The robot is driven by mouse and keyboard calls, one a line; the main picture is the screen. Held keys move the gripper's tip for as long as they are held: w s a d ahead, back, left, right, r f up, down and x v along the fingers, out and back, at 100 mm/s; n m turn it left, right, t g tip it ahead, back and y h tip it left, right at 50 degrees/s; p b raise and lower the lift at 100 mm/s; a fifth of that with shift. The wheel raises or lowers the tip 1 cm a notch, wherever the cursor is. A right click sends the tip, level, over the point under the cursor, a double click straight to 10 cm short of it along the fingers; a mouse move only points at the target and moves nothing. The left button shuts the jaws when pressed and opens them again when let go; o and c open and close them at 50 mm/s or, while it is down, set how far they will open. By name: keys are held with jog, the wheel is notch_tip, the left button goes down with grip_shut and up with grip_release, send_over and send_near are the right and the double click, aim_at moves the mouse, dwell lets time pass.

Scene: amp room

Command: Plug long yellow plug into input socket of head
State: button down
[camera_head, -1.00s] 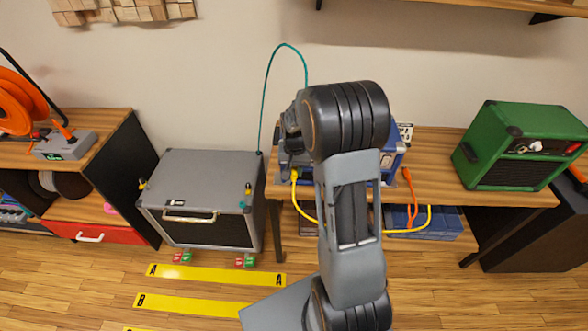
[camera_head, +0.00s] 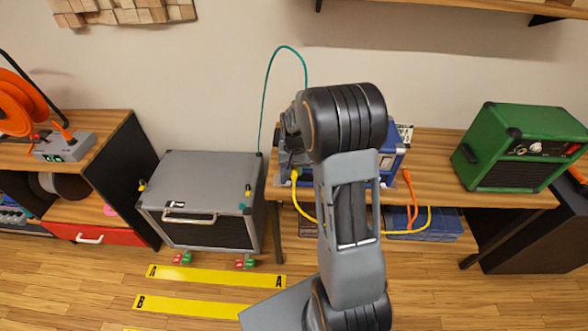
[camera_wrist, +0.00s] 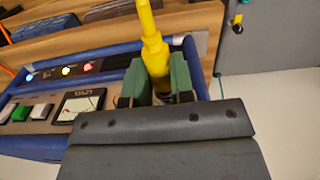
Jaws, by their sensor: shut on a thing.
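In the wrist view my gripper (camera_wrist: 162,92) is shut on the long yellow plug (camera_wrist: 154,48), with a green pad on each side of it. The plug's thin end runs up out of the top of the picture. The blue head (camera_wrist: 50,148) lies under and to the left of my gripper, with a screen, buttons and lit knobs on its panel. In the head view the blue head (camera_head: 392,163) is mostly hidden behind my arm. A yellow cable (camera_head: 307,212) hangs from the plug area over the table's front. I cannot make out the input socket.
A grey cabinet (camera_head: 205,190) stands left of the table (camera_head: 450,172). A green amp (camera_head: 518,148) stands on the table's right part. An orange cable (camera_head: 408,192) hangs over the table edge. A teal cable (camera_head: 265,95) arches behind my arm.

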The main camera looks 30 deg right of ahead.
jog(key=c, duration=0.9)
grip_release()
notch_tip(320, 180, up, 14)
jog(key=s+a+n+t, duration=0.2)
jog(key=s+a, duration=0.3)
jog(key=s, duration=0.4)
jog(key=s+a+n+t, duration=0.2)
jog(key=s+a+n, duration=0.2)
jog(key=s, duration=0.4)
jog(key=shift+s+a, duration=0.35)
jog(key=shift+a, duration=0.45)
